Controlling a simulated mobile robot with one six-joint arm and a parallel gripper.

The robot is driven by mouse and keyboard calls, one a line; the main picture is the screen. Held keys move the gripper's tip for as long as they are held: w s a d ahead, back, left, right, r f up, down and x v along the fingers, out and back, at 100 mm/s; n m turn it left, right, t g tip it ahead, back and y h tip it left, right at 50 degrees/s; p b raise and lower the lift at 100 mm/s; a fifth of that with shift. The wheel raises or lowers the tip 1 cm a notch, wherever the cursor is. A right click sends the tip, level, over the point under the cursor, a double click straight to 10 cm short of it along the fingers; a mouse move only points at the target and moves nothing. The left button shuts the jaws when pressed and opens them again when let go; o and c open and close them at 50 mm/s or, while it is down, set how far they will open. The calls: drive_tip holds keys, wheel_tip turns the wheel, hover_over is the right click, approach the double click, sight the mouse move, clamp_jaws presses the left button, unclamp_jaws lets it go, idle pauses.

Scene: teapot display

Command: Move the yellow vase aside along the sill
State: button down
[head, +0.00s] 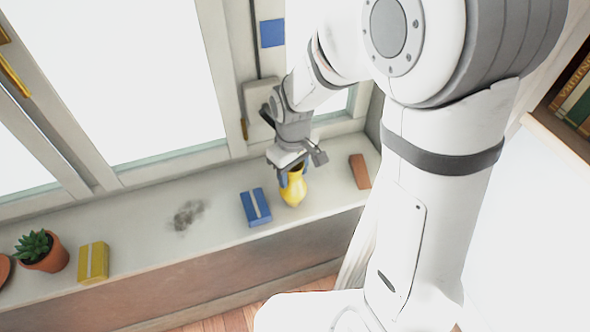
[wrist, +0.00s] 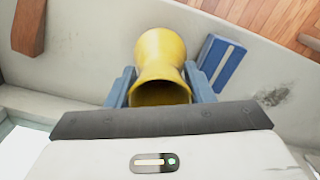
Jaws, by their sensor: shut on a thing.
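The yellow vase (head: 293,189) is at the sill, between a blue box and a reddish-brown block in the head view. My gripper (head: 291,174) reaches down from above and is shut on the vase near its neck. In the wrist view the vase (wrist: 161,62) sits between the two blue fingers of my gripper (wrist: 160,88), its open mouth toward the camera. The window sill (head: 225,212) runs along under the windows. I cannot tell whether the vase's base touches the sill.
The blue box (head: 256,207) is close left of the vase; it also shows in the wrist view (wrist: 222,62). The reddish-brown block (head: 360,171) lies to the right. A dark smudge (head: 187,214) marks bare sill farther left. Beyond are a yellow box (head: 93,262) and a potted succulent (head: 43,254).

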drive_tip(key=shift+f, duration=0.2)
drive_tip(key=c, duration=0.7)
unclamp_jaws()
drive_tip(key=shift+r, duration=0.1)
drive_tip(key=shift+w+r, duration=0.1)
drive_tip(key=shift+r, duration=0.5)
wheel_tip(320, 180, up, 11)
drive_tip(key=shift+r, duration=0.1)
